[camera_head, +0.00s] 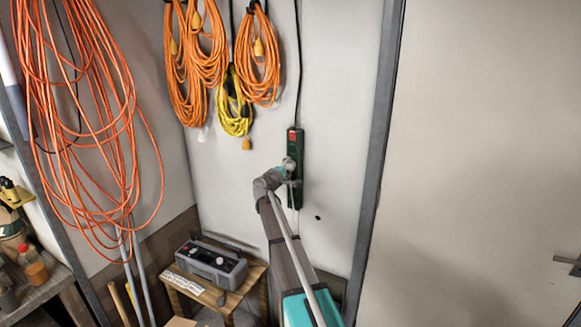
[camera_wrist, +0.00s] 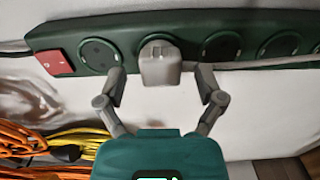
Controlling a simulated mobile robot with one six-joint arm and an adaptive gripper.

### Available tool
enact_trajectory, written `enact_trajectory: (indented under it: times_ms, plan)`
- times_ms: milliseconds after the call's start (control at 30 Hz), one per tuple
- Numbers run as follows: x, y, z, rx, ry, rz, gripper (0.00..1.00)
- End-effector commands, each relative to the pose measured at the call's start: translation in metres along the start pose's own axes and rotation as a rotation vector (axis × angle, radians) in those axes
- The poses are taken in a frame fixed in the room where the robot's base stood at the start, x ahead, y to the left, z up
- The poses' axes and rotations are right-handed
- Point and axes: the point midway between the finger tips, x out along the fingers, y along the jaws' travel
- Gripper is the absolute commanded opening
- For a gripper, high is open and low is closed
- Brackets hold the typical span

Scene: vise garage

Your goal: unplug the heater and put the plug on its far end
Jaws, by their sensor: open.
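A green power strip (camera_head: 297,145) with a red switch hangs upright on the wall. In the wrist view the strip (camera_wrist: 115,33) runs across the top, with its red switch (camera_wrist: 54,62) at the left. A pale grey plug (camera_wrist: 160,66) sits in the second socket from the switch. My gripper (camera_wrist: 160,82) is open, with one finger on each side of the plug; I cannot tell whether they touch it. In the head view my gripper (camera_head: 290,168) is at the strip and hides the plug. A grey box with dark knobs (camera_head: 212,264), possibly the heater, stands on a small wooden table.
Orange cords (camera_head: 190,65) and a yellow cord (camera_head: 234,105) hang on the wall left of the strip. A larger orange coil (camera_head: 75,110) hangs further left. A white strip (camera_head: 188,283) lies on the small table (camera_head: 246,290). A grey post (camera_head: 377,140) stands to the right.

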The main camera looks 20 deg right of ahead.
Motion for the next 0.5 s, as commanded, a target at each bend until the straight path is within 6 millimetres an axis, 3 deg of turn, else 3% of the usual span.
enact_trajectory:
  times_ms: [500]
  plan:
    - [0.0115,0.0,-0.0005,0.0,0.001,0.0,0.87]
